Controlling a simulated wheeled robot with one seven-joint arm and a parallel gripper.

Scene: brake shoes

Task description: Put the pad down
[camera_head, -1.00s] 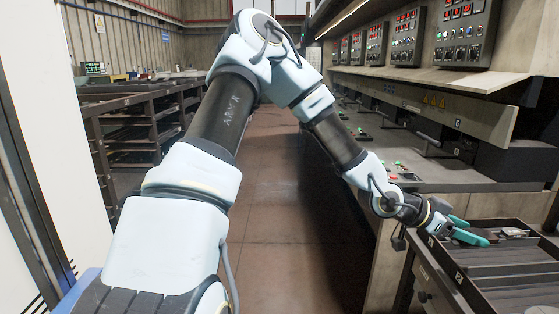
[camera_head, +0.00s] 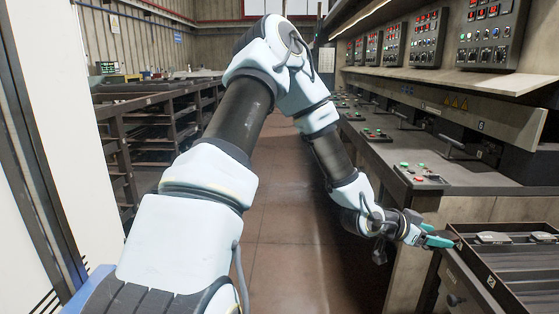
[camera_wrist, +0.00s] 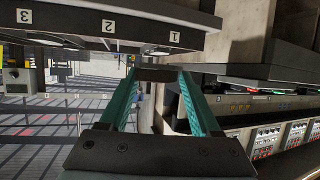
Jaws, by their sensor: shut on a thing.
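My gripper (camera_head: 440,241) is at the left edge of the dark tray (camera_head: 481,276) in the head view, its teal fingers pointing right. In the wrist view my gripper (camera_wrist: 157,76) has its two teal fingers closed on a dark, flat-sided pad (camera_wrist: 157,74) held between the tips. In the head view the held pad is too small and dark to make out. The numbered tray side (camera_wrist: 120,22) shows upside down at the top of the wrist view, beyond the fingertips. I cannot tell whether the pad touches it.
Grey pads (camera_head: 493,238) lie in the tray's back row. A bench (camera_head: 455,178) with a button box (camera_head: 420,176) stands behind the tray. Control panels (camera_head: 493,35) line the right wall. The aisle floor (camera_head: 290,210) is clear, with a dark rack (camera_head: 150,125) on the left.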

